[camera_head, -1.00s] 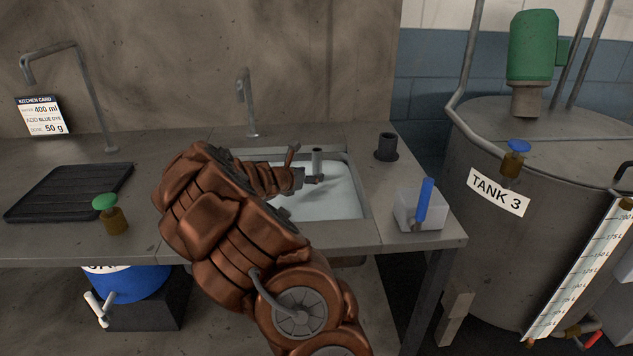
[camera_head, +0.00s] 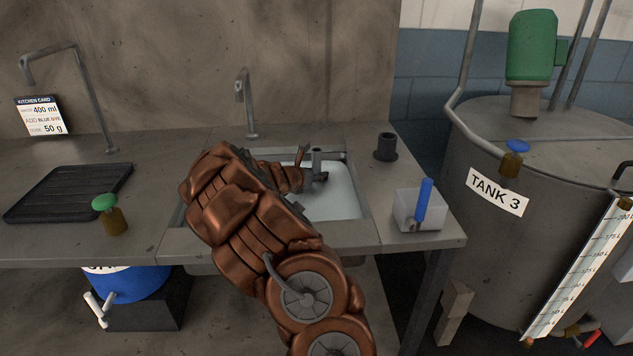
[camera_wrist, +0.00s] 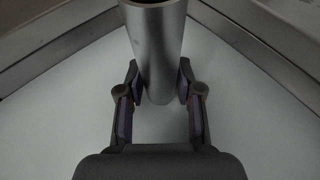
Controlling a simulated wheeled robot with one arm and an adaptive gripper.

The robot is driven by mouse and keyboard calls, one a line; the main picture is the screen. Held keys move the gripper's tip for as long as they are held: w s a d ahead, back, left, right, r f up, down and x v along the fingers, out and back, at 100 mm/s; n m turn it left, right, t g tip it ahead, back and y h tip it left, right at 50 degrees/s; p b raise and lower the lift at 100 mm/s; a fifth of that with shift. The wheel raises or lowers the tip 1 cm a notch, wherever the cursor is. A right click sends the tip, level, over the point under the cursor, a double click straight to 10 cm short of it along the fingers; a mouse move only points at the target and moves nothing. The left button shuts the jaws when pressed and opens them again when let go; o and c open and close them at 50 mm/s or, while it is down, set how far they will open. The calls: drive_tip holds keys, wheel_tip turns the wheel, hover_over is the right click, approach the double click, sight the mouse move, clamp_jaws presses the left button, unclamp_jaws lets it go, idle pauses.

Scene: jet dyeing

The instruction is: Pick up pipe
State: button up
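The pipe, a short grey metal cylinder (camera_head: 316,158), stands in the sink basin (camera_head: 345,200) near its back edge. In the wrist view the pipe (camera_wrist: 158,45) rises between the two fingers of my gripper (camera_wrist: 161,88). The finger pads lie close on either side of it, and I cannot make out firm contact. In the head view my gripper (camera_head: 314,178) is at the pipe's lower part, partly hidden by my copper-coloured arm.
A tap (camera_head: 246,100) stands behind the sink. Tank 3 (camera_head: 480,230) stands right.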

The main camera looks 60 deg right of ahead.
clamp_jaws()
